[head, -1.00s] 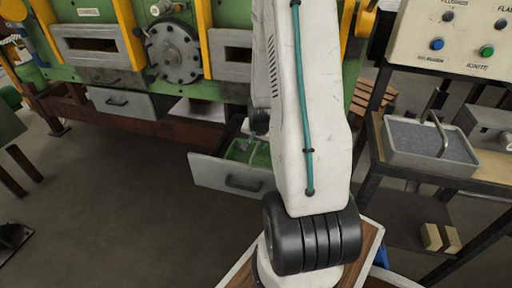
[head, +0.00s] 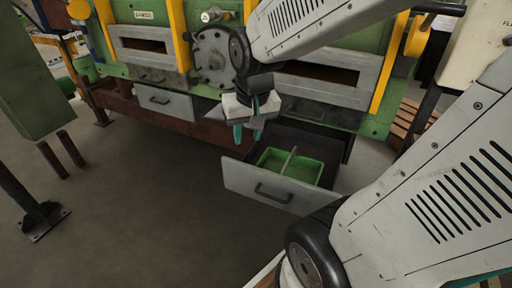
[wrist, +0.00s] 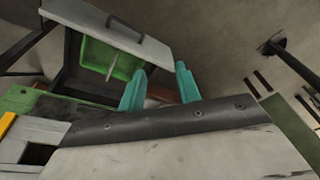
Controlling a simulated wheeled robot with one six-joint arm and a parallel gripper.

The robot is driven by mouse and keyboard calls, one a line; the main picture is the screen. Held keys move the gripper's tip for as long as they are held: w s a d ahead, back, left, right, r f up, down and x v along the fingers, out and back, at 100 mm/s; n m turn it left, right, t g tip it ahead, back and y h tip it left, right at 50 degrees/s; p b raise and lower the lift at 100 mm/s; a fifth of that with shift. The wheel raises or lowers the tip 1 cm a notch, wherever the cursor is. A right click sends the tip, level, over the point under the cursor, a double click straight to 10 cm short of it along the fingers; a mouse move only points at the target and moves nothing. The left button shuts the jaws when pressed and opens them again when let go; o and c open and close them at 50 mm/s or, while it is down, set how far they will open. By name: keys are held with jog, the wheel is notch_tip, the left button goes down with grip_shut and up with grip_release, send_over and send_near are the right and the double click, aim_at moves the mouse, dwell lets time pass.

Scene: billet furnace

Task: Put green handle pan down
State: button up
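A green pan (head: 272,159) with a pale bar-like handle (head: 288,162) across it lies inside the open lower drawer (head: 262,190). The pan also shows in the wrist view (wrist: 97,54), at the upper left within the drawer. My gripper (head: 248,133) hangs above and behind the drawer's left side, apart from the pan. In the wrist view its two teal fingers (wrist: 160,88) are spread with nothing between them. The pan's far edge is partly hidden by the drawer walls in the head view.
The green furnace front (head: 130,75) with yellow posts stands behind the drawer. A second drawer (head: 165,103) at the left is slightly out. A green block-like stand (head: 38,75) is at the far left. The floor (head: 130,200) in front is clear.

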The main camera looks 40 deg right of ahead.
jog(key=s+a+r+n+g, duration=0.1)
jog(key=s+a+r+n, duration=0.3)
jog(key=s+a, duration=0.3)
jog(key=s+r, duration=0.1)
jog(key=s, duration=0.3)
jog(key=shift+a+r+y, duration=0.15)
jog(key=shift+r+y, duration=0.15)
jog(key=shift+r, duration=0.05)
